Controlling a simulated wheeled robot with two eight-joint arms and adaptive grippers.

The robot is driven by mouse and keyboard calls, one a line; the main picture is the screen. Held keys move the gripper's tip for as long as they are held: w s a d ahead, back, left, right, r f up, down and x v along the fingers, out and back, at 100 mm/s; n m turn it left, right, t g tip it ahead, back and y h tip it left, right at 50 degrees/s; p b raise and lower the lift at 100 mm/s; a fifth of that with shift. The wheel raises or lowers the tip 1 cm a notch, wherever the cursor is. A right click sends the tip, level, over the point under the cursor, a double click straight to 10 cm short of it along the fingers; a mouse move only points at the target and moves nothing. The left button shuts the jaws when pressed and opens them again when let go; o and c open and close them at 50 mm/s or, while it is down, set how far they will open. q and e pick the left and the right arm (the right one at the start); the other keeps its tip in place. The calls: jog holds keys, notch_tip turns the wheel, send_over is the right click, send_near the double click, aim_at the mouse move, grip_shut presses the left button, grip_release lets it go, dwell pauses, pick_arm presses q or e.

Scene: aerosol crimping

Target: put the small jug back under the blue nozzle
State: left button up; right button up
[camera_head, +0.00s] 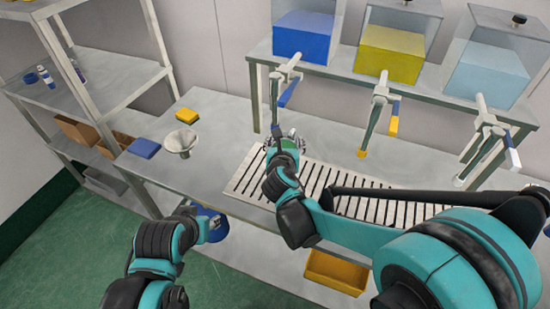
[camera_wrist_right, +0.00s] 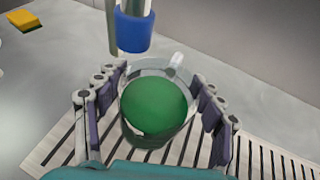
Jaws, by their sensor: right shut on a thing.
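The small jug (camera_wrist_right: 155,108) is a clear round vessel with green contents and a pale handle (camera_wrist_right: 177,60) at its far side. My right gripper (camera_wrist_right: 156,76) is shut around it, with fingers on its left and right sides. The blue nozzle (camera_wrist_right: 133,32) hangs close to the jug's far rim in the wrist view; I cannot tell if it is directly over the opening. In the head view my right gripper (camera_head: 287,143) is by the drip grate's left end, below the blue-handled tap (camera_head: 285,88), and largely hides the jug. My left gripper (camera_head: 205,224) is low before the bench; its fingers are unclear.
The slotted drip grate (camera_head: 330,182) runs rightward under yellow (camera_head: 375,120) and white (camera_head: 487,140) taps. A funnel (camera_head: 180,141), blue block (camera_head: 144,148) and yellow sponge (camera_head: 187,116) sit at the bench's left. A yellow bin (camera_head: 335,270) is on the lower shelf.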

aim_at(275, 143)
jog(key=a+f, duration=0.1)
jog(key=w+a+f, duration=0.1)
jog(key=a, duration=0.1)
jog(key=shift+b, duration=0.35)
notch_tip(275, 143, down, 4)
jog(key=shift+f+b, duration=0.1)
jog(key=shift+b, duration=0.9)
jog(key=shift+r, duration=0.2)
jog(key=shift+f, duration=0.1)
jog(key=o, duration=1.8)
jog(key=shift+f, duration=0.1)
jog(key=shift+c, duration=0.2)
jog(key=shift+s, duration=0.1)
